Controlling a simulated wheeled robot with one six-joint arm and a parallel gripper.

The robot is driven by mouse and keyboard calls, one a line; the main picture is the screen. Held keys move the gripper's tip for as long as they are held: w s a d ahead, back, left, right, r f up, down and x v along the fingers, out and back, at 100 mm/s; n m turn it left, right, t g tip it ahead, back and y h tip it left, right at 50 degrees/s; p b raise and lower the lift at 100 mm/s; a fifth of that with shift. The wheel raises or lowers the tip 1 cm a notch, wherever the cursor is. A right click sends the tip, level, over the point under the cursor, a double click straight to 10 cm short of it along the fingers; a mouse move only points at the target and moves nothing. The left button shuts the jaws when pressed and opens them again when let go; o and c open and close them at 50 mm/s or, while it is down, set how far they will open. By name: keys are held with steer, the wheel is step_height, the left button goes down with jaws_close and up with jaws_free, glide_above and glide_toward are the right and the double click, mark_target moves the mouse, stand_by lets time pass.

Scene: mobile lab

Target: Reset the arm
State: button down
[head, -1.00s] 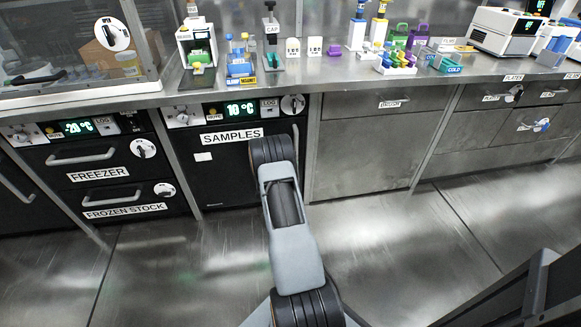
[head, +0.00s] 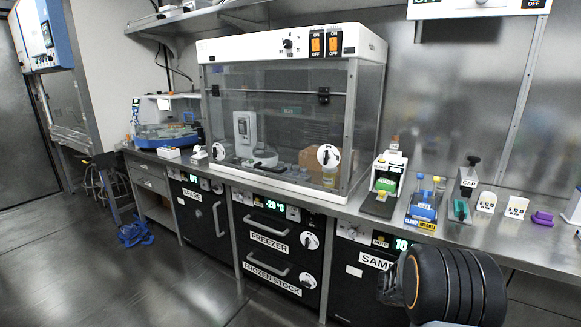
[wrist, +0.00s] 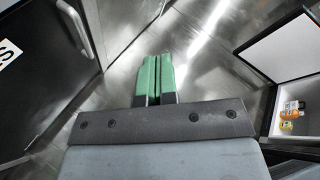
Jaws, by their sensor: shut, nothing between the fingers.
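My gripper (wrist: 153,80) shows in the wrist view with its two green fingers together and nothing between them. Beyond the fingers is bare metal floor. In the head view, part of my arm shows at the lower right, in front of the samples fridge (head: 360,285); the gripper fingers cannot be made out there.
A steel bench (head: 345,208) runs along the wall with a clear-fronted hood (head: 290,120) on it. Below are the freezer drawers (head: 270,235). A blue object (head: 135,232) lies on the floor at left. The wrist view shows a dark cabinet door with a handle (wrist: 75,25).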

steer(key=s+a+r+m+t+y+p, duration=0.2)
steer(key=s+a+r+m+y+p, duration=0.1)
steer(key=a+r+m, duration=0.4)
steer(key=s+a+r+m+t+y+p, duration=0.2)
steer(key=s+a+r+m+y+p, duration=0.2)
steer(key=a+r, duration=0.6)
steer(key=s+a+r+m+t+y+p, duration=0.2)
steer(key=a+r+m+y+p, duration=0.5)
steer(key=a, duration=0.6)
step_height(320, 180, up, 2)
steer(key=s+m+p, duration=0.1)
steer(key=m, duration=0.2)
steer(key=shift+s+a+m+p, duration=0.15)
steer(key=shift+s+m+p, duration=0.15)
steer(key=shift+s, duration=0.1)
